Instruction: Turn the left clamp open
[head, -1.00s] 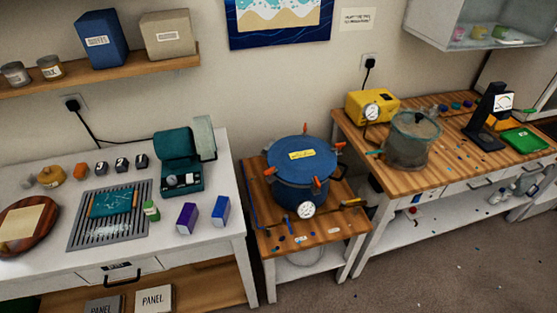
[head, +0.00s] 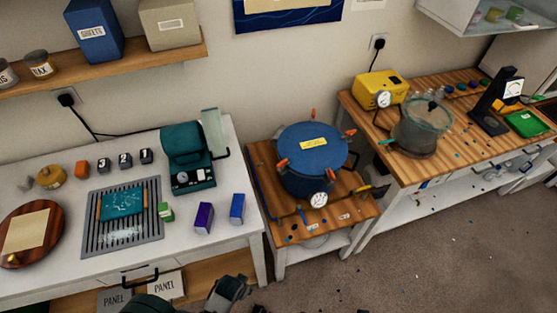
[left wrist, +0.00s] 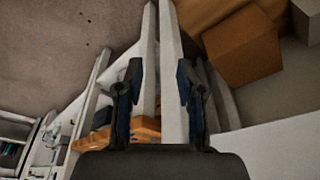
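The blue round pot (head: 309,154) stands on a small wooden table, with a yellow label on its lid and a gauge (head: 318,200) at its front. Several orange clamps sit around its rim. The left clamp (head: 281,163) is on the left side of the rim; how far it is turned is not clear. My left gripper (head: 232,291) is at the bottom edge of the head view, below and left of the pot and apart from it. In the left wrist view my left gripper (left wrist: 157,82) has its two fingers spread with nothing between them. My right gripper is not seen.
The white bench (head: 75,266) at left carries a teal machine (head: 188,155), a purple box (head: 204,218) and a blue box (head: 237,208). The bench at right holds a clear pot (head: 423,125) and a yellow device (head: 380,89). The floor in front is mostly open.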

